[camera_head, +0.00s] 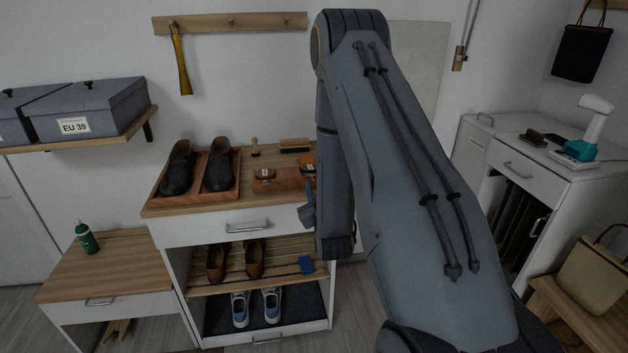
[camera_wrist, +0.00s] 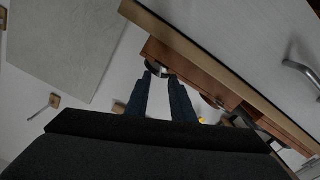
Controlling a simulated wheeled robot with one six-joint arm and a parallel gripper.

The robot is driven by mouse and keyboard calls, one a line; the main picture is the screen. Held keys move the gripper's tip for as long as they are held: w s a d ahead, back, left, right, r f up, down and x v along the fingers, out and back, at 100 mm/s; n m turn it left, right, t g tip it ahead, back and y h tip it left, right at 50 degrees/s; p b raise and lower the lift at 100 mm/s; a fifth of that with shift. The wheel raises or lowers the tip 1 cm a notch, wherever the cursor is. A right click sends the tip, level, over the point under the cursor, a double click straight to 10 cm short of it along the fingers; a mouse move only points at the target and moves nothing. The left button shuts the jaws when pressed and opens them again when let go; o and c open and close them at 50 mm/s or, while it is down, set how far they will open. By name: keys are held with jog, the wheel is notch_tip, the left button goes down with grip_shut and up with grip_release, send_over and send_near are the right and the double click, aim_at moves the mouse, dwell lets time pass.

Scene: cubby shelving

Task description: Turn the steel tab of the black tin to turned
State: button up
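A small dark tin with a steel-coloured part (camera_wrist: 155,69) shows just beyond my fingertips in the wrist view, at the edge of a red-brown tray. My gripper (camera_wrist: 160,77) has its two fingers apart, with a gap between the tips. I cannot tell whether a finger touches the tin or its tab. A second roundish tin (camera_wrist: 211,100) lies farther along the tray. In the head view, a dark tin (camera_head: 266,175) sits in the small tray (camera_head: 276,186) on the cabinet top. My gripper (camera_head: 307,214) is by the cabinet's right end, mostly hidden by my arm.
A tray with dark shoes (camera_head: 198,174) stands left of the small tray. A brush (camera_head: 295,145) lies behind it. The drawer handle (camera_head: 247,227) sticks out below the top. Shoes stand on the shelves underneath. A green bottle (camera_head: 86,237) stands on the lower bench at left.

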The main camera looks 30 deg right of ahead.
aim_at(312, 177)
jog(key=shift+x, duration=1.4)
grip_shut()
jog(key=shift+m, duration=0.5)
grip_release()
